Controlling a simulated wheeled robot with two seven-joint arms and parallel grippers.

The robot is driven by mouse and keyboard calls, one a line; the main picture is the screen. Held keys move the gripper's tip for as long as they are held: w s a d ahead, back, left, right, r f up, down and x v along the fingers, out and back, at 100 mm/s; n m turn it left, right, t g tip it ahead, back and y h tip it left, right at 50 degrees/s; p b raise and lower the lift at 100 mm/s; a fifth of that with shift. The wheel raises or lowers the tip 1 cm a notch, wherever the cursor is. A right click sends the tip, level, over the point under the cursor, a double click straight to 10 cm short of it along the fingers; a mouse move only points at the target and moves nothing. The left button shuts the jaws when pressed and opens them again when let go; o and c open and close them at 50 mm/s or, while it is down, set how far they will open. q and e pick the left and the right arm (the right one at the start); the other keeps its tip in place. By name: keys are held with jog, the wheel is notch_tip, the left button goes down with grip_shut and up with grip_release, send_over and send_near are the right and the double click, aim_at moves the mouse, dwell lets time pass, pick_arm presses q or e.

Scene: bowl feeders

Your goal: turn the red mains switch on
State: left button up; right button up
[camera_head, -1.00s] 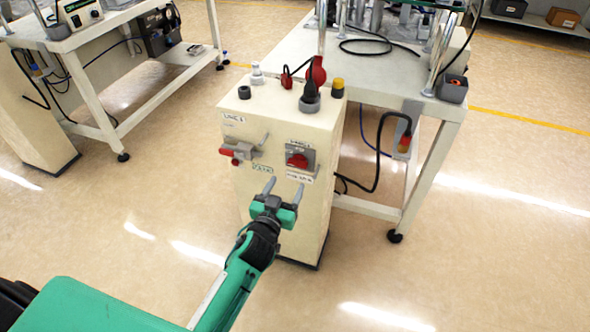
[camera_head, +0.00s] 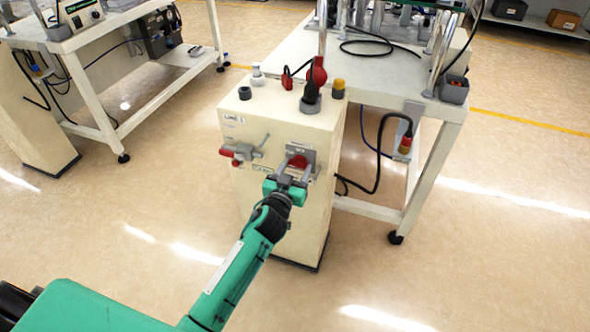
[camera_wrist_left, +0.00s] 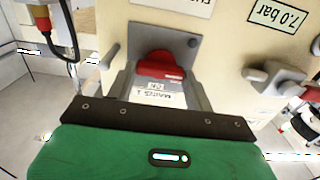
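The red mains switch (camera_head: 298,160) is a red knob on a grey plate on the front of the cream cabinet (camera_head: 310,225). In the left wrist view, the red knob (camera_wrist_left: 160,65) lies crosswise, with a white label reading ON and MAINS upside down beside it. My left gripper (camera_head: 292,174) is open in front of the switch, its grey fingers on either side of the knob. I cannot tell whether the fingers touch it. In the left wrist view, the green gripper body covers the bottom. My right gripper is not in view.
A red-and-grey valve handle (camera_head: 240,153) sticks out left of the switch. Plugs and knobs, including a yellow one (camera_head: 338,88), stand on the cabinet top. A white bench (camera_head: 380,70) adjoins it. The floor in front is clear.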

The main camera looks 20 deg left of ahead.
pick_arm(q)
jog(key=shift+c, duration=1.3)
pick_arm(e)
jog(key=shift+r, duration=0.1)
